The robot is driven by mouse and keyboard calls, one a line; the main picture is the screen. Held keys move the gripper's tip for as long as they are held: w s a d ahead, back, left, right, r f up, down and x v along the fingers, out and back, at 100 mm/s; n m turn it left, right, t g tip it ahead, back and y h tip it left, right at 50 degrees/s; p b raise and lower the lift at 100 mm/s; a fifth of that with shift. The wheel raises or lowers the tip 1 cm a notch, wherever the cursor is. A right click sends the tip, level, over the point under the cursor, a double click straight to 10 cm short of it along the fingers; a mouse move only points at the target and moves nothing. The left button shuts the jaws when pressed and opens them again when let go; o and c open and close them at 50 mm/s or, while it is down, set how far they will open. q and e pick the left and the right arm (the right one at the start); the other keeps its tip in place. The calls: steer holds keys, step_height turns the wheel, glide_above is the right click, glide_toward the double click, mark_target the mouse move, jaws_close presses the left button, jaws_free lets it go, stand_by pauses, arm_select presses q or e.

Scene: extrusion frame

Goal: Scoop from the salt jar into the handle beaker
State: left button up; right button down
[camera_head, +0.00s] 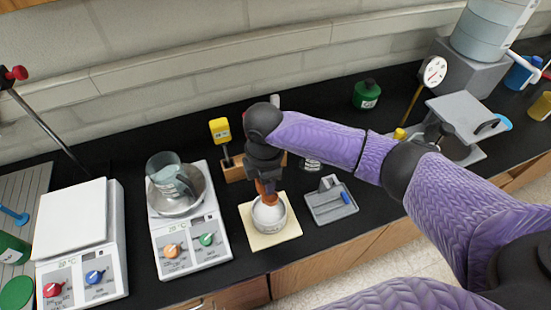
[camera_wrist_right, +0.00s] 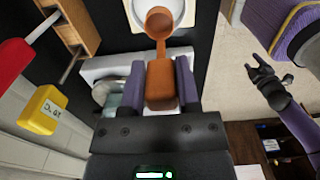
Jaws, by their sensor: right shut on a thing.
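The salt jar (camera_head: 280,222), a round pale container with white contents, stands on a cream mat; its rim also shows at the top of the wrist view. My right gripper (camera_head: 266,178) is shut on an orange-brown scoop (camera_wrist_right: 159,24), directly above the jar. In the head view the scoop reaches down to the jar's mouth; I cannot tell if it touches the salt. The handle beaker (camera_head: 168,176), clear glass, sits tilted in a metal bowl on a white scale, left of the jar. My left gripper (camera_wrist_right: 264,76) shows open and empty in the wrist view, away from the bench.
The bowl (camera_head: 180,204) rests on the scale (camera_head: 192,246). Another white device (camera_head: 76,222) stands further left. A grey tray (camera_head: 331,207) lies right of the jar. A wooden holder (camera_head: 234,171) with a yellow-tagged tool stands behind. Black bench shows between them.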

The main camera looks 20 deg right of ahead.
mark_target(265, 197)
steer(key=shift+a+f, duration=0.15)
steer(key=shift+a, duration=0.05)
steer(key=shift+w+a+f+b, duration=0.15)
steer(key=shift+a+f+b, duration=0.1)
steer(key=shift+b, duration=0.15)
step_height(265, 197, down, 3)
steer(key=b, duration=0.4)
steer(key=shift+d+f, duration=0.1)
steer(key=shift+d, duration=0.05)
steer(key=shift+f+b, duration=0.75)
steer(key=shift+f, duration=0.95)
arm_select(q)
step_height(265, 197, down, 6)
steer(key=shift+a+f, duration=0.2)
steer(key=shift+a, duration=0.2)
arm_select(e)
step_height(265, 197, up, 10)
steer(key=p, duration=1.1)
steer(key=shift+r, duration=0.1)
arm_select(q)
step_height(265, 197, up, 11)
steer(key=shift+w+a+r, duration=0.1)
